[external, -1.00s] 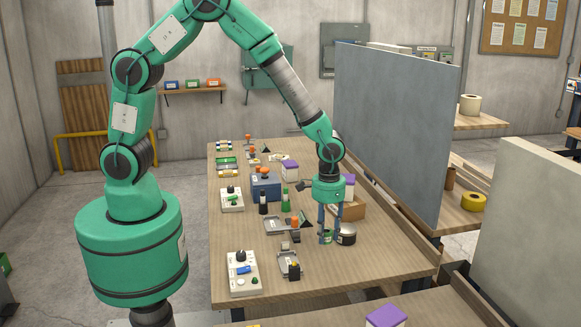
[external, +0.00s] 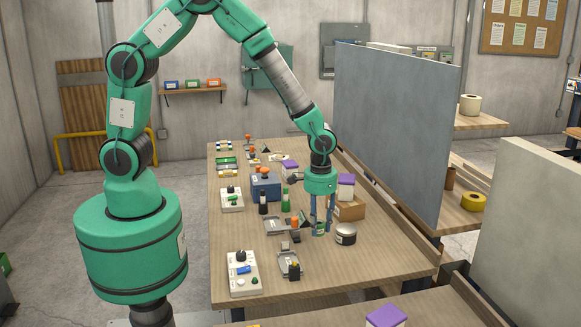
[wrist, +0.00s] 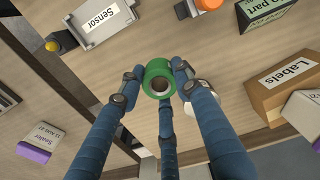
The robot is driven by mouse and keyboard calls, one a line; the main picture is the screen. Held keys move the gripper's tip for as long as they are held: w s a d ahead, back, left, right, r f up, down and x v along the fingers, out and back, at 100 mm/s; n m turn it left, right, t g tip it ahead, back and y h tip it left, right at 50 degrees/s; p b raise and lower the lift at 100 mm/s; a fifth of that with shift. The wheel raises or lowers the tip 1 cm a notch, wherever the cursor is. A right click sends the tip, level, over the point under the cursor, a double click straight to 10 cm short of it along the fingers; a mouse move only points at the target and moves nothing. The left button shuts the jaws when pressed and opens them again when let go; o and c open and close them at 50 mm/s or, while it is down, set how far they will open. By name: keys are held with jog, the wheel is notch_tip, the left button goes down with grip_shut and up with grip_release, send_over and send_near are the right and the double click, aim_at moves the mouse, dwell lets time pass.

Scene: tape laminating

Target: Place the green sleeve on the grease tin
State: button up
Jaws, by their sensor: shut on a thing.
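The green sleeve (external: 319,230) is a short ring with a pale label, held upright at the ends of my fingers. In the wrist view the sleeve (wrist: 149,73) shows from above, with its open bore facing the camera. My gripper (external: 321,226) is shut on it from the sides. The grease tin (external: 345,234), dark with a silver lid, stands on the table just right of the sleeve, apart from it. In the wrist view a pale rounded thing shows behind my right finger; I cannot tell whether it is the tin.
A cardboard box (external: 348,211) marked Labels (wrist: 278,88) stands behind the tin. The Sensor tray (wrist: 102,24) lies near the gripper, and another tray (external: 275,225) with an orange-topped part is to its left. The table (external: 350,275) is clear in front of the tin.

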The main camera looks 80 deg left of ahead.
jog(key=s+a+r+n+p, duration=0.2)
jog(key=s+a+r, duration=0.1)
jog(key=s+a, duration=0.1)
jog(key=shift+s+a+r+p, duration=0.3)
jog(key=shift+s+a+r, duration=0.1)
jog(key=shift+a, duration=0.4)
jog(key=shift+w, duration=0.1)
send_over(347, 227)
jog(key=shift+d+f, duration=0.1)
jog(key=shift+f, duration=0.65)
jog(key=shift+f, duration=0.1)
jog(key=shift+f+b, duration=0.35)
jog(key=shift+f, duration=1.3)
jog(key=shift+f, duration=0.2)
jog(key=o, duration=1.2)
